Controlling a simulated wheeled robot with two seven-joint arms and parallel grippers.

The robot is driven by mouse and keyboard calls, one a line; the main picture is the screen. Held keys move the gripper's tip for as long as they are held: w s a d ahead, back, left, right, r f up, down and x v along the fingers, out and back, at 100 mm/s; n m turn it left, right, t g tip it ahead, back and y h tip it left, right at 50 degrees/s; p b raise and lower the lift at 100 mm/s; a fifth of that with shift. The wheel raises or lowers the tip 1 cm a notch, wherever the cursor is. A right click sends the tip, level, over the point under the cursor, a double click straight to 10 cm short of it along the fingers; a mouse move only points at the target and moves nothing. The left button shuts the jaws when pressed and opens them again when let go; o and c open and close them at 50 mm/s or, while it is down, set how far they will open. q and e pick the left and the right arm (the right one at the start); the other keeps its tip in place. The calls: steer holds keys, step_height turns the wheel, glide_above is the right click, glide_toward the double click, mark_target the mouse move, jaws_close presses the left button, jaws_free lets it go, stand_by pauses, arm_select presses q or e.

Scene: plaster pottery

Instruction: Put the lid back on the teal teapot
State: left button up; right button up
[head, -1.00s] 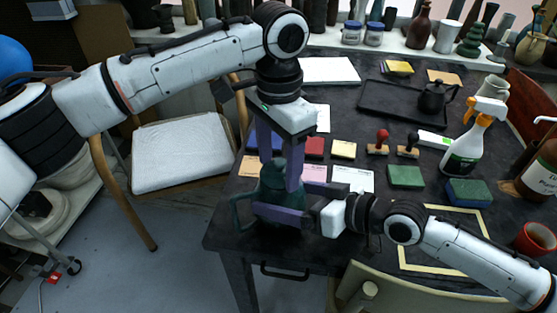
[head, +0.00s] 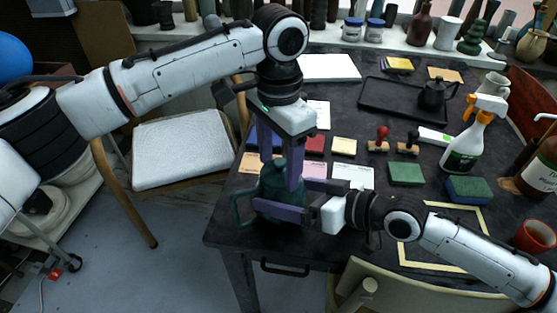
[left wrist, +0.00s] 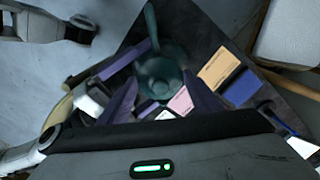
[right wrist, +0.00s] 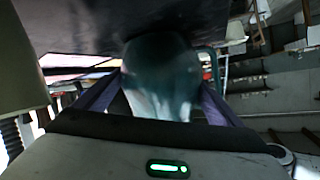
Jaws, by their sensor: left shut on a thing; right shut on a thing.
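The teal teapot (head: 270,188) stands at the near left corner of the dark table, its handle to the left. It also shows in the left wrist view (left wrist: 160,78) and fills the middle of the right wrist view (right wrist: 160,75). My right gripper (head: 275,208) reaches in from the right and is shut on the teapot's body. My left gripper (head: 280,180) points down from above, its fingers on either side of the teapot's top. It is shut on the lid, which the fingers largely hide. I cannot tell whether the lid touches the rim.
Stamps, ink pads and cards lie behind the teapot. A black tray (head: 400,103) with a dark teapot (head: 434,97) is further back. A spray bottle (head: 468,140), a sponge (head: 468,190) and a red cup (head: 536,238) are at the right. The table's edge is close to the teapot.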

arm_select(q)
steer(key=shift+f, duration=0.25)
arm_select(e)
steer(key=shift+r, duration=0.15)
arm_select(q)
steer(key=shift+r, duration=0.65)
steer(key=shift+r, duration=0.15)
steer(key=shift+f, duration=0.85)
stand_by(1.0)
steer(key=o, duration=0.7)
steer(key=shift+o, duration=0.6)
steer(key=shift+r, duration=0.2)
steer(key=shift+r, duration=1.95)
steer(key=c, duration=1.4)
